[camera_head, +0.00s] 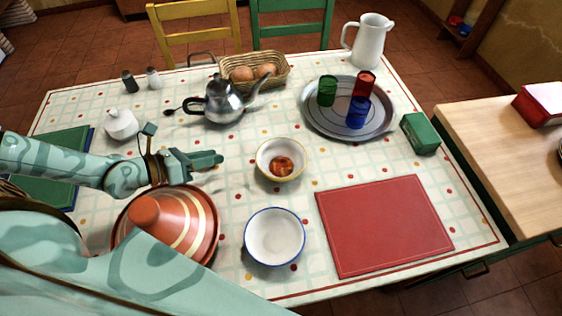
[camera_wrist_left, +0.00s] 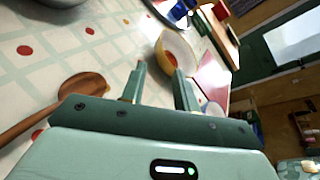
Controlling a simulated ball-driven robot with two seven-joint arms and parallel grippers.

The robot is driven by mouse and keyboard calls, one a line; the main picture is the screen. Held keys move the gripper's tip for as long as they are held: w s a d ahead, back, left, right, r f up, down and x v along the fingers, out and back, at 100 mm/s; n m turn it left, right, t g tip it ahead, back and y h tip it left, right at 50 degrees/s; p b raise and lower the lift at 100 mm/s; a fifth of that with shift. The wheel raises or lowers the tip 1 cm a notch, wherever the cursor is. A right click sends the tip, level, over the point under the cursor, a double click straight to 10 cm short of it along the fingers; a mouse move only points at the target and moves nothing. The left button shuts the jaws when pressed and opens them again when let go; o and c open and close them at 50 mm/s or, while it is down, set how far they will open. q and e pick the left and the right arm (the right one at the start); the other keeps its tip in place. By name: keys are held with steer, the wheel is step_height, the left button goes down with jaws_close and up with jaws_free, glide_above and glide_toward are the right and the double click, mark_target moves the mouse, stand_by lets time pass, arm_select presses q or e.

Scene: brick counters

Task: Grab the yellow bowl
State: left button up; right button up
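The yellow bowl (camera_head: 263,167) stands upright on the table, with reddish-orange food in it. In the left wrist view, the yellow bowl (camera_wrist_left: 181,45) is ahead of my fingertips. My left gripper (camera_head: 216,158) is to the left of the bowl, pointing toward it, with a gap between them. In the left wrist view, the two fingers of my left gripper (camera_wrist_left: 160,69) are apart with nothing held between them. My right gripper is not in view.
A white bowl with a blue rim (camera_head: 274,238) stands in front of the yellow bowl. A red mat (camera_head: 385,225) lies at right, a tagine (camera_head: 185,220) at left. A metal teapot (camera_head: 225,103) and bread basket (camera_head: 283,68) stand behind. A wooden spoon (camera_wrist_left: 80,85) is near my wrist.

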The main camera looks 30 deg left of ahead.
mark_target(262, 146)
arm_select(q)
steer(key=x, duration=1.4)
steer(key=shift+r, duration=0.2)
jaws_close()
